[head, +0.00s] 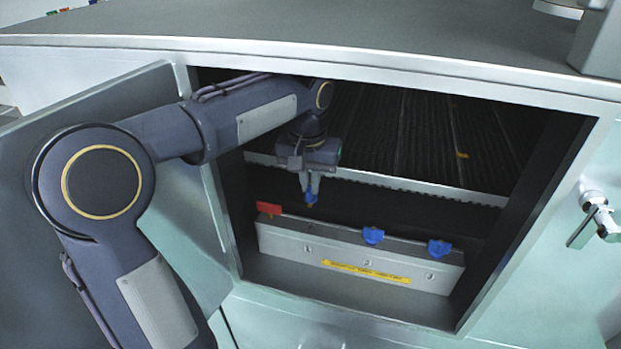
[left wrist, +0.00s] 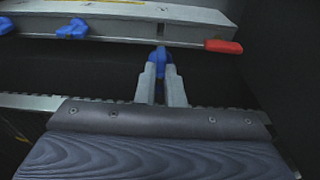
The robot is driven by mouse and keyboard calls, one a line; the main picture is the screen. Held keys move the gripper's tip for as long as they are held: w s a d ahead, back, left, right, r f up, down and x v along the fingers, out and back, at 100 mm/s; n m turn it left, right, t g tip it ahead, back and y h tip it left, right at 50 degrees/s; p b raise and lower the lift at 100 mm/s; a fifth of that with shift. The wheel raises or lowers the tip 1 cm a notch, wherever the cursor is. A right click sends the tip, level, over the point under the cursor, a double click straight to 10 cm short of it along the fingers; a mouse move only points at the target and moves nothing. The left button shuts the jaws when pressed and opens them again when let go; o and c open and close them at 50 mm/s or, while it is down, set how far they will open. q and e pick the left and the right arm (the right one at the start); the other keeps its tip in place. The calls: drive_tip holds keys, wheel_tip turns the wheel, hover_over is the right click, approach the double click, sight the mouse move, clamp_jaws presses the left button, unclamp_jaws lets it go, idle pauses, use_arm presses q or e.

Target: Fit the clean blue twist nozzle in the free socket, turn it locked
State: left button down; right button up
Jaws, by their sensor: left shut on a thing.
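My left gripper (head: 309,190) reaches into the open cabinet and is shut on a blue twist nozzle (head: 311,198). The nozzle hangs below the fingertips, apart from the grey socket block (head: 300,242) and above and behind its left part. In the left wrist view the fingers (left wrist: 162,75) pinch the blue nozzle (left wrist: 160,55). The block bears numbers; 2 and 3 are readable. Blue nozzles sit over 2 (head: 373,235) and 3 (head: 438,248). A red piece (head: 269,208) stands at the block's left end. My right gripper is not in view.
A ribbed dark rack (head: 400,130) with a toothed metal front edge lies behind the block. The cabinet's frame (head: 535,210) borders the opening on the right. The door (head: 90,150) stands open at left. A yellow label (head: 365,272) is on the block's front.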

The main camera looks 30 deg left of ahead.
sight(310, 205)
use_arm(q)
drive_tip(key=shift+f+b, duration=1.95)
drive_tip(key=shift+f, duration=0.95)
drive_tip(key=shift+p, duration=0.45)
drive_tip(key=shift+f+b, duration=1)
drive_tip(key=shift+f, duration=0.5)
drive_tip(key=c, duration=1.5)
unclamp_jaws()
drive_tip(key=shift+o, duration=0.2)
drive_tip(key=r, duration=0.5)
drive_tip(key=s+r, duration=0.1)
drive_tip(key=r, duration=0.1)
drive_tip(key=shift+d+r+p, duration=0.15)
drive_tip(key=shift+r+p, duration=0.25)
